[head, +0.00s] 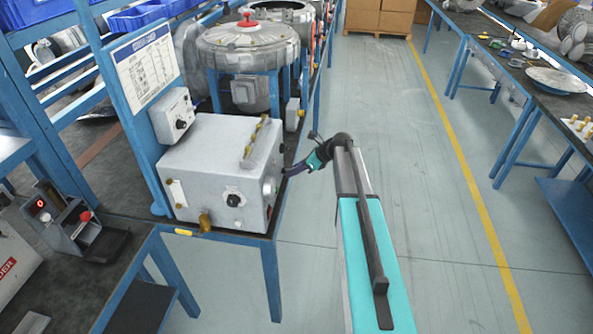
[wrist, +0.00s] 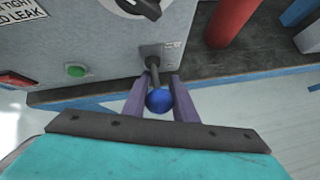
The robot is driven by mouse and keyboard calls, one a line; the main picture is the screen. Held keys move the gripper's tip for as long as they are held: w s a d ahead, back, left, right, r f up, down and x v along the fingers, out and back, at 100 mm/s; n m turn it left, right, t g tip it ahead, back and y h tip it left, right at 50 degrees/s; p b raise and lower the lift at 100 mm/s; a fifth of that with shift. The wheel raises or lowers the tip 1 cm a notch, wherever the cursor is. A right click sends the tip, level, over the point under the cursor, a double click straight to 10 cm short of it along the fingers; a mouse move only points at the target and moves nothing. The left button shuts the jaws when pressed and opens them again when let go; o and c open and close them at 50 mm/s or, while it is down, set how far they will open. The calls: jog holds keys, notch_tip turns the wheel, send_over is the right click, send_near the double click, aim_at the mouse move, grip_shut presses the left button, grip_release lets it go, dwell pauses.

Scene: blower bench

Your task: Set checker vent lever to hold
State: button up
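The checker is a grey box (head: 215,165) on the blue-framed bench. Its vent lever (wrist: 154,76) shows in the wrist view as a dark stem with a blue ball knob (wrist: 158,100), coming out of a small plate on the panel. In the head view the lever is hidden or too small to make out. My gripper (wrist: 162,78) has its two purple fingers on either side of the lever, tips close to the panel. The ball nearly fills the space between the fingers; whether they touch it is not clear. In the head view my gripper (head: 288,172) is at the box's right side.
A black rotary knob (wrist: 140,6), a green button (wrist: 76,71) and a red part (wrist: 18,80) are on the same panel. A red cylinder (wrist: 228,20) stands right of the lever. A blower (head: 248,50) stands behind the box. The aisle floor (head: 385,110) is clear.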

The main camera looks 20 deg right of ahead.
jog(key=o, duration=0.4)
jog(key=shift+s+d+r, duration=0.1)
jog(key=shift+s, duration=0.05)
jog(key=b+v, duration=0.3)
jog(key=v, duration=1)
jog(key=shift+s+d+r, duration=0.15)
jog(key=shift+d+r, duration=0.05)
